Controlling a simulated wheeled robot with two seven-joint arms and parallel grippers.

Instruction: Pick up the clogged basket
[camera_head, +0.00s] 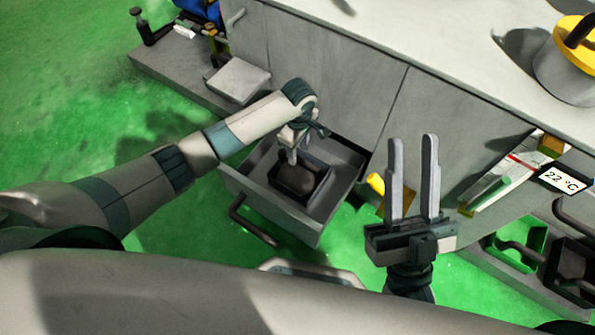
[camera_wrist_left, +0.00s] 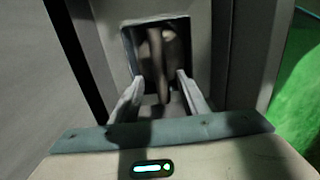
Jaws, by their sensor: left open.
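A small dark basket (camera_head: 318,193) with a dark brown mass inside sits in an open grey drawer (camera_head: 258,185). It looks like the clogged basket. My left gripper (camera_head: 292,157) reaches down over the drawer, at the basket's far left side. In the left wrist view, the open fingers (camera_wrist_left: 160,100) point at the basket (camera_wrist_left: 128,45), one on each side of its near end. Nothing is visible between them, and I cannot tell whether they touch the basket. My right gripper (camera_head: 413,170) is open and empty, pointing up, right of the drawer.
The drawer's handle (camera_head: 250,222) faces the front left. A grey machine body (camera_head: 330,65) rises behind it. The green floor at left is mostly free.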

